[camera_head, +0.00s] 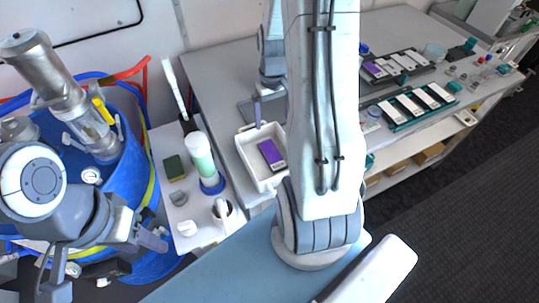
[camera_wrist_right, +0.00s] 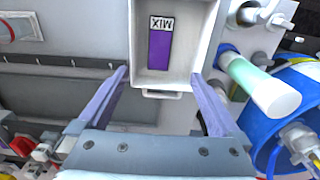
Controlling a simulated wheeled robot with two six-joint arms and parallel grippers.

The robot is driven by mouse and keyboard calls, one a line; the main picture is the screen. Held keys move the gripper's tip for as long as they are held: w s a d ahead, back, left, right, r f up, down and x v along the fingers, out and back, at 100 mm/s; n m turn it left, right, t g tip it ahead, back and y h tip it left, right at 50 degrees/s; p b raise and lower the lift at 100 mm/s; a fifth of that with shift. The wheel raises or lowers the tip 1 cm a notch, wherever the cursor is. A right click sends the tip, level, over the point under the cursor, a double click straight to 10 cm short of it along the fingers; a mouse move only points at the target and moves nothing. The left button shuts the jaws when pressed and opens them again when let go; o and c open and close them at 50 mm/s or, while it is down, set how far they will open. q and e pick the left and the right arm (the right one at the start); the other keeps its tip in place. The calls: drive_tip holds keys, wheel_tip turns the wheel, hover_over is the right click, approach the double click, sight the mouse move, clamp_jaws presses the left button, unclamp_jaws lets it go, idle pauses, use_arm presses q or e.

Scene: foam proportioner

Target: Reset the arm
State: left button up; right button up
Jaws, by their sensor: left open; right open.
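My right arm (camera_head: 322,110) stands tall across the middle of the head view and hides much of its own gripper. One pale finger (camera_head: 257,112) shows beside it, over the far edge of a white tray. In the right wrist view my right gripper (camera_wrist_right: 158,78) is open and empty, its fingers apart near the handle side of the white tray (camera_wrist_right: 163,88). The tray holds a purple block marked MIX (camera_wrist_right: 160,48), also seen in the head view (camera_head: 271,154). My left gripper (camera_head: 150,240) is open at lower left, beside the blue drum (camera_head: 150,205).
A green-and-white cylinder (camera_head: 201,158), a sponge (camera_head: 175,167) and a white mug (camera_head: 224,214) stand on the side shelf. A metal cylinder (camera_head: 62,80) leans in the blue drum. Racks of labelled blocks (camera_head: 418,106) sit on the right bench. The dark floor at right is clear.

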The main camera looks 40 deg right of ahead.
drive_tip(key=shift+a, duration=0.15)
drive_tip(key=s+a+r+n+b, duration=0.1)
drive_tip(key=a+n+b, duration=0.1)
drive_tip(key=a, duration=0.8)
drive_tip(key=s+a+r+n+b, duration=0.1)
drive_tip(key=a+r+n+b, duration=0.15)
drive_tip(key=a, duration=0.75)
drive_tip(key=s+a+n+y+b, duration=0.1)
drive_tip(key=s+a+n, duration=0.4)
drive_tip(key=s+a, duration=0.5)
drive_tip(key=s+b, duration=0.1)
drive_tip(key=s, duration=0.3)
drive_tip(key=shift+s+a+b, duration=0.15)
drive_tip(key=shift+a+b, duration=0.15)
drive_tip(key=shift+b, duration=0.1)
